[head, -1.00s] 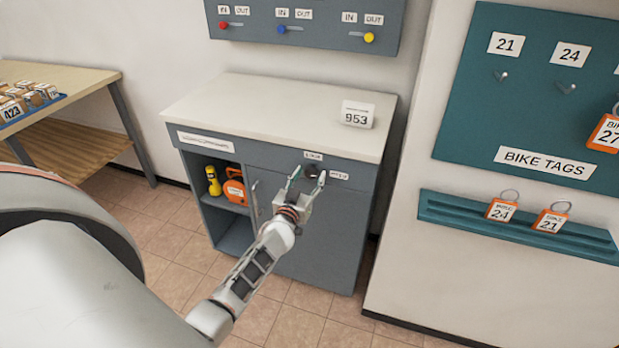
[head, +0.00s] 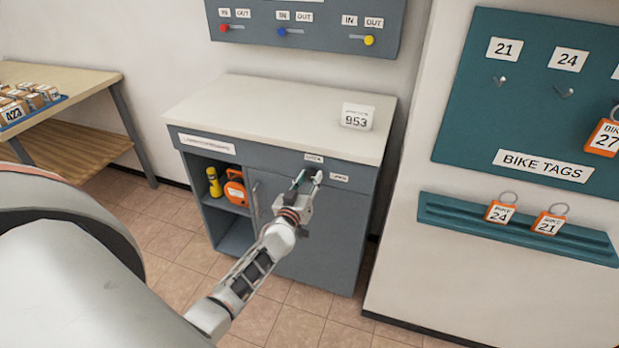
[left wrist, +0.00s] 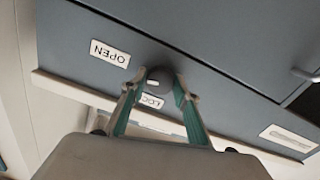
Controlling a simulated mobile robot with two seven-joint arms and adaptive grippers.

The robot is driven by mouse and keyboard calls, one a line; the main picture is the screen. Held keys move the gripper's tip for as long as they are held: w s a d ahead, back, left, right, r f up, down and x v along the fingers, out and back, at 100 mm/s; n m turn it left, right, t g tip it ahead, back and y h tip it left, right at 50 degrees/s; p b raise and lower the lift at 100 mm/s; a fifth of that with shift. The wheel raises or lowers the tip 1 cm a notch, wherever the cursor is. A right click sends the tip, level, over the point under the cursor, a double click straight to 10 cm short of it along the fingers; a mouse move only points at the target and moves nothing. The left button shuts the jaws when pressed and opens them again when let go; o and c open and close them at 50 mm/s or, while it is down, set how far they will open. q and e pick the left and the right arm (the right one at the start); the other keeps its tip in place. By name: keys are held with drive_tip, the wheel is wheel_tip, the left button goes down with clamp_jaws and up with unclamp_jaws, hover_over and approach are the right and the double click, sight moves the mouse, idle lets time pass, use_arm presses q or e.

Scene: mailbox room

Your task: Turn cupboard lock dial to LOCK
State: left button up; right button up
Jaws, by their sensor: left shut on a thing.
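The cupboard (head: 318,235) is grey-blue with a pale top. Its lock dial (left wrist: 158,78) is a dark round knob on the front, just under the top edge. The OPEN label (left wrist: 110,53) and the partly covered LOCK label (left wrist: 151,100) sit beside the dial, upside down in the left wrist view. A pale mark shows on the dial on its side toward the LOCK label; its exact direction is hard to tell. My left gripper (head: 308,178) is shut on the dial, one finger on each side (left wrist: 156,88). In the head view the gripper hides the dial.
A number sign reading 953 (head: 357,116) stands on the cupboard top. The open shelf holds a yellow torch (head: 214,182) and an orange case (head: 236,188). A table (head: 75,85) with small boxes stands at left. A bike-tag board (head: 530,95) hangs at right.

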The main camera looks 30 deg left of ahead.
use_arm(q)
drive_tip(key=n+p, duration=0.1)
drive_tip(key=n, duration=0.2)
drive_tip(key=shift+n, duration=0.3)
drive_tip(key=n, duration=0.3)
drive_tip(key=shift+n, duration=0.3)
drive_tip(key=n, duration=0.3)
drive_tip(key=shift+n, duration=2.5)
drive_tip(key=o, duration=1.1)
drive_tip(key=shift+s, duration=0.1)
